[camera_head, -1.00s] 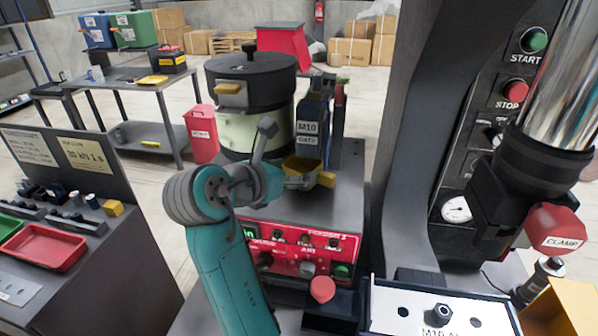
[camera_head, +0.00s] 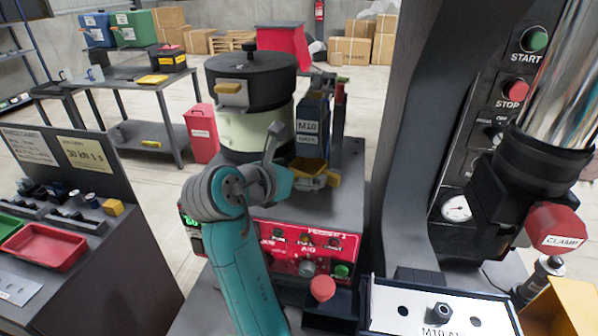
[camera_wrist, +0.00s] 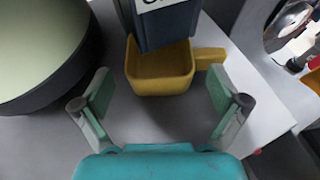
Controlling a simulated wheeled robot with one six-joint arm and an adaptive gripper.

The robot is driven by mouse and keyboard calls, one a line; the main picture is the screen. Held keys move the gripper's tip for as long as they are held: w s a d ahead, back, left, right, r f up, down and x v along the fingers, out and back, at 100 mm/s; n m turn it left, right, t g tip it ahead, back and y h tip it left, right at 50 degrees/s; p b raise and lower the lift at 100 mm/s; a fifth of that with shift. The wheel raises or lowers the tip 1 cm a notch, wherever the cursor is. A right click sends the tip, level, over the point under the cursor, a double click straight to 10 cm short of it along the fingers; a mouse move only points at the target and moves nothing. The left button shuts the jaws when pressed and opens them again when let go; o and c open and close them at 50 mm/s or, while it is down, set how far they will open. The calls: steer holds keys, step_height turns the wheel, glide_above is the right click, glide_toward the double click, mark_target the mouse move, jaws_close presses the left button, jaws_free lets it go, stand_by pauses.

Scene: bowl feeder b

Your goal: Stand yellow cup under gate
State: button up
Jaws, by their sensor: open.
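The yellow cup (camera_wrist: 162,72), a square scoop with a handle on its right, stands upright on the grey feeder top in the wrist view. It also shows in the head view (camera_head: 312,168), partly hidden by my arm. The dark blue gate (camera_head: 311,122), labelled M10 GATE, rises directly at the cup; in the wrist view its lower end (camera_wrist: 160,28) overlaps the cup's back rim. My gripper (camera_wrist: 161,98) is open and empty, its fingers spread on either side in front of the cup, apart from it.
The round bowl feeder (camera_head: 251,100) stands left of the gate, and its pale side (camera_wrist: 38,45) is close to my left finger. A red control panel (camera_head: 305,252) is below the feeder top. The dark press frame (camera_head: 407,140) stands to the right.

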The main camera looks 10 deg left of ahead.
steer(key=shift+r, duration=0.2)
steer(key=v, duration=1.2)
